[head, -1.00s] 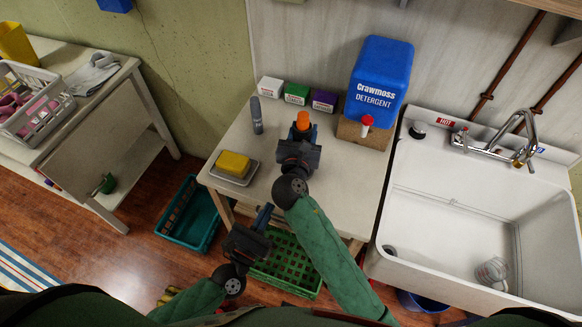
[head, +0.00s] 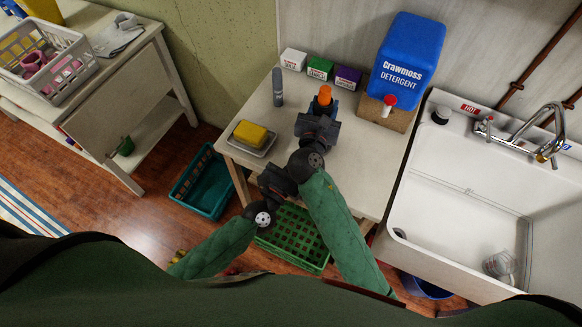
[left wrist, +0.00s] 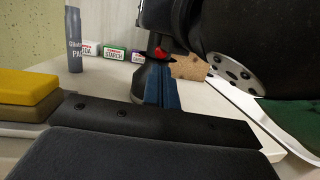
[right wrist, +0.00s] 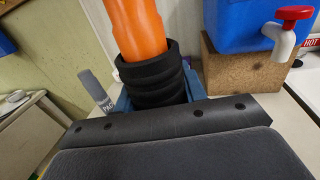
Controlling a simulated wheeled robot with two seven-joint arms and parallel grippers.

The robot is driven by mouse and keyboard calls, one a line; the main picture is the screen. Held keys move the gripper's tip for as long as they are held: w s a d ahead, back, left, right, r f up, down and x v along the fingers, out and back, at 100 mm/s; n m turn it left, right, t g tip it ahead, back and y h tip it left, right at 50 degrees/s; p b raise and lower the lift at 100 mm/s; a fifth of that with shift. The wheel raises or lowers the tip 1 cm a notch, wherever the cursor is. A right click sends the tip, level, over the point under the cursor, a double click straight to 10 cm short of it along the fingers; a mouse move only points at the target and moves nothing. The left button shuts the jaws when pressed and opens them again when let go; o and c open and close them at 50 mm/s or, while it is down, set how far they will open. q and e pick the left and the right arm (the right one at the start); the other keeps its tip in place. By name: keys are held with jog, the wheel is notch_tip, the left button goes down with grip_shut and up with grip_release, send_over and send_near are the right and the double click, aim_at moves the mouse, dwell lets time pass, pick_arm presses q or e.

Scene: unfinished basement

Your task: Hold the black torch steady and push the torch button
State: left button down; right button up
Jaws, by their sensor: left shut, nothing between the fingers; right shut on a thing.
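The torch (right wrist: 160,85) shows in the right wrist view as an orange end above a black ribbed body. Its orange end also shows upright in the head view (head: 324,95), above the table. My right gripper (head: 320,114) is shut around the black body; the blue fingers partly hide it. My left gripper (left wrist: 163,88) is shut and empty, low near the table's front edge, beside my right wrist. In the left wrist view a dark flared piece (left wrist: 150,82) shows behind its fingertips, with a small red part above; I cannot tell if these belong to the torch.
A white table (head: 355,180) bears a yellow sponge (head: 250,134) on a dish, a grey marker-like tube (head: 278,88), small boxes (head: 320,68) and a blue detergent container (head: 405,55) on a cork block. A sink (head: 465,215) stands right. Green (head: 295,235) and teal (head: 203,180) crates are below.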

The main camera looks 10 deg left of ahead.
pick_arm(q)
jog(key=shift+x, duration=2.35)
jog(key=shift+x, duration=1.05)
jog(key=shift+f, duration=0.1)
pick_arm(e)
jog(key=shift+f, duration=0.1)
pick_arm(q)
jog(key=shift+s, duration=0.15)
jog(key=v, duration=1.4)
pick_arm(e)
jog(key=shift+f, duration=0.15)
pick_arm(q)
jog(key=shift+f, duration=0.15)
pick_arm(e)
jog(key=o, duration=1.2)
jog(key=shift+o, duration=0.2)
